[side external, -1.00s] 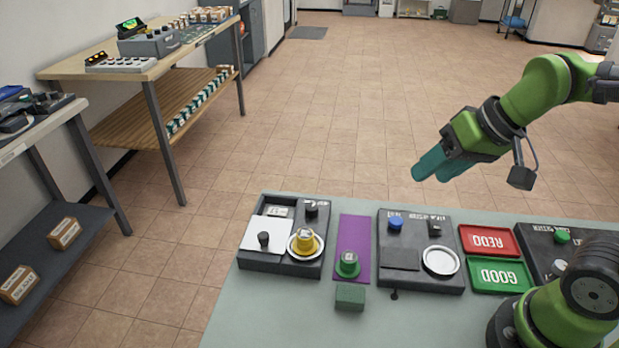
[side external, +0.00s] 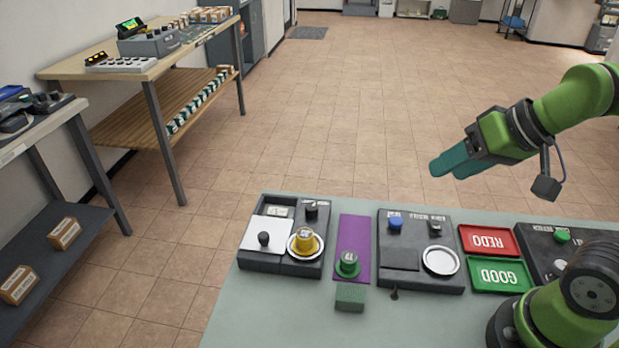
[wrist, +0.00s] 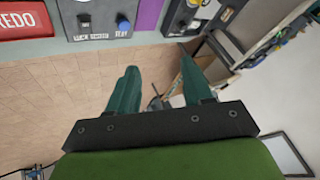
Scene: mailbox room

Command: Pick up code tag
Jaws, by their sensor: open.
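My gripper (side external: 446,167) is open and empty in the side external view, raised above the far edge of the table with its teal fingers pointing left and down. Both fingers also show in the wrist view (wrist: 160,68), spread with nothing between them. I cannot tell for sure which thing is the code tag. A small pale tag-like piece (side external: 278,212) lies in a recess of the left dark station (side external: 276,264). A green round piece with a marked top (side external: 347,262) stands on the purple mat (side external: 353,228). My gripper is apart from both.
A yellow piece (side external: 305,243) sits on a round plate in the left station. The middle station (side external: 448,282) has a blue knob (side external: 395,223) and a white ring. The red REDO tray (side external: 488,240) and green GOOD tray (side external: 499,275) lie to its right. The table front is mostly clear.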

